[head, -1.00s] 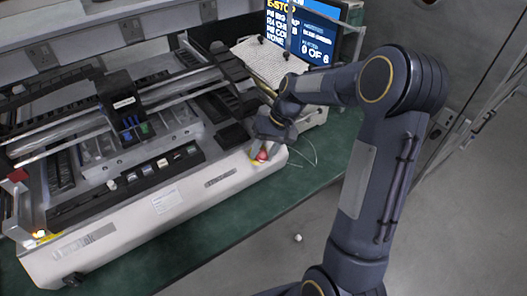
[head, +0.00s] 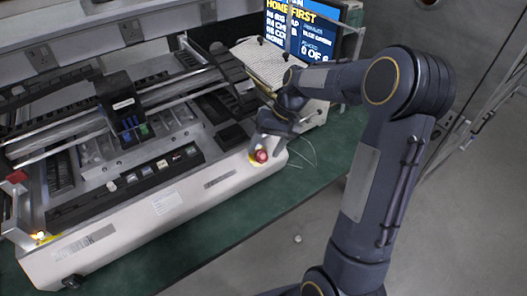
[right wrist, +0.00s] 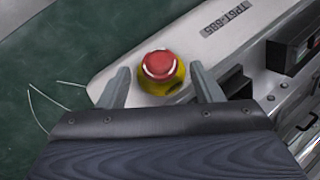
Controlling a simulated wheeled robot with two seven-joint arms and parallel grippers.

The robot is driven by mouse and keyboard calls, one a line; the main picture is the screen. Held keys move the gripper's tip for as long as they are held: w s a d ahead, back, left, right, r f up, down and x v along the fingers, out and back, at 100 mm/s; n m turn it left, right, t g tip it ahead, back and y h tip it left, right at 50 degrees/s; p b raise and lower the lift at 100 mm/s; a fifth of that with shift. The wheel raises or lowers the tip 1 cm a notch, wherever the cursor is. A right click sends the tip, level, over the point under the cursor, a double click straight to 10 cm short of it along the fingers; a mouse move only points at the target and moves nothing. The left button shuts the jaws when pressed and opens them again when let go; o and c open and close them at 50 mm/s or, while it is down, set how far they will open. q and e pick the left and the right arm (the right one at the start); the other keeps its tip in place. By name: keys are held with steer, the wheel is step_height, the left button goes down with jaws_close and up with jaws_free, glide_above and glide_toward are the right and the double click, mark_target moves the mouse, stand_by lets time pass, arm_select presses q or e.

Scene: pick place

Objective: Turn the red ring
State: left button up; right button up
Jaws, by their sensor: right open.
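The red ring is the red knob top (head: 261,156) of an emergency-stop button at the front right corner of the white machine (head: 190,196). In the right wrist view the red top (right wrist: 159,64) sits on a yellow base (right wrist: 160,84). My right gripper (head: 262,141) is at the button, just behind it in the head view. In the wrist view my right gripper (right wrist: 162,82) is open, with one finger on each side of the button and visible gaps between. My left gripper is not in view.
A screen (head: 303,30) and a tilted grey panel (head: 268,62) stand behind the gripper. A thin pale wire (head: 303,157) lies on the green table (head: 215,222) right of the button. The machine's dark rails and slots lie to the left.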

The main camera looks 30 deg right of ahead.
steer(key=v, duration=0.5)
steer(key=shift+d+r, duration=0.15)
steer(key=shift+r, duration=0.15)
steer(key=s+a+r+t, duration=0.1)
steer(key=s+a+r, duration=0.2)
steer(key=s, duration=0.2)
steer(key=s+a+r+t, duration=0.1)
steer(key=s+a+r, duration=0.15)
steer(key=s, duration=0.35)
steer(key=s+a+f+n+t, duration=0.1)
steer(key=s+a+f, duration=0.1)
steer(key=s, duration=0.4)
steer(key=s+a+f+t+h, duration=0.1)
steer(key=s+a+t, duration=0.1)
steer(key=s, duration=0.3)
steer(key=shift+s+a+f+n, duration=0.35)
steer(key=shift+a+n, duration=0.05)
steer(key=shift+a, duration=0.5)
